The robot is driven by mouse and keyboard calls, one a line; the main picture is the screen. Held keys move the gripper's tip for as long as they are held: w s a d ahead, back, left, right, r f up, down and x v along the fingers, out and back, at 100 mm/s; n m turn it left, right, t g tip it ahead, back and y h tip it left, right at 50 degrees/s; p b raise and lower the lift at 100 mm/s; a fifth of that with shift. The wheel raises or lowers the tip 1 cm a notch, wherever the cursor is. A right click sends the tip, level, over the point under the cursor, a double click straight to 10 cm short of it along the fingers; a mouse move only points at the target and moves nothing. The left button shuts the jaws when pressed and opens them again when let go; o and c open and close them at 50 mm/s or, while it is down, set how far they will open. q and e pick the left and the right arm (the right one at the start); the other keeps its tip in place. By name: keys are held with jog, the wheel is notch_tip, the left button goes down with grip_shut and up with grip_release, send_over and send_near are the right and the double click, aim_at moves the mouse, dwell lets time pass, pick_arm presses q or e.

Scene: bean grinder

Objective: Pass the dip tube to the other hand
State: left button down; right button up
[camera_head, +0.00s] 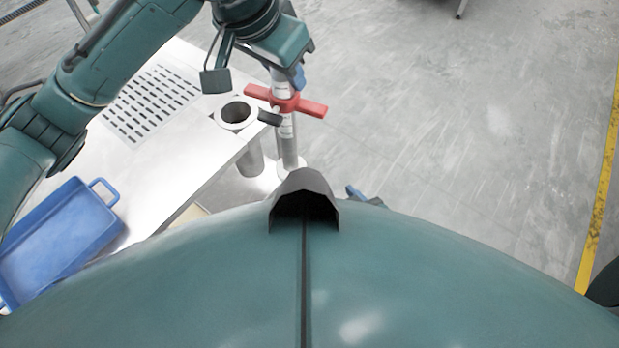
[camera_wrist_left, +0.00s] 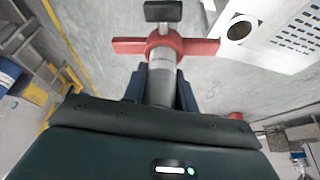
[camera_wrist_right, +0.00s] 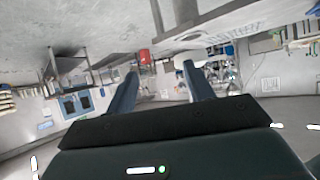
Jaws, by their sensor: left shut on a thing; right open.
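The dip tube (camera_head: 287,128) is a pale grey tube with a red cross-handle and a small black piece. It hangs roughly upright beside the metal table's edge in the head view. My left gripper (camera_head: 298,78) is shut on its upper part, above the red handle. In the left wrist view, the dip tube (camera_wrist_left: 161,82) runs out from between the blue fingers. My right gripper (camera_wrist_right: 163,78) is open, with nothing between its fingers in the right wrist view. A small blue part shows past my body in the head view; I cannot tell if it is that gripper.
The metal table (camera_head: 180,170) has a slotted grate (camera_head: 150,100) and a round ringed opening (camera_head: 237,114) close to the tube. A blue tray (camera_head: 60,240) lies on it at the lower left. Open grey floor (camera_head: 450,120) lies to the right, with a yellow line (camera_head: 604,170).

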aim_at(286, 140)
jog(key=s+a+r+t+y, duration=0.25)
jog(key=a+r+t, duration=0.25)
jog(key=r, duration=0.4)
jog(key=shift+n, duration=0.3)
jog(key=x, duration=1.1)
jog(key=shift+w+a+r, duration=0.15)
jog(key=shift+w+r, duration=0.15)
jog(key=shift+w, duration=0.1)
pick_arm(q)
jog(key=shift+d+r, duration=0.1)
pick_arm(e)
jog(key=shift+s+a+y, duration=0.1)
jog(key=shift+a+y, duration=0.05)
jog(key=shift+y, duration=0.1)
grip_shut()
pick_arm(q)
jog(key=c, duration=1.5)
grip_release()
pick_arm(e)
jog(key=shift+r, duration=0.15)
pick_arm(q)
jog(key=o, duration=0.5)
jog(key=shift+c, duration=0.2)
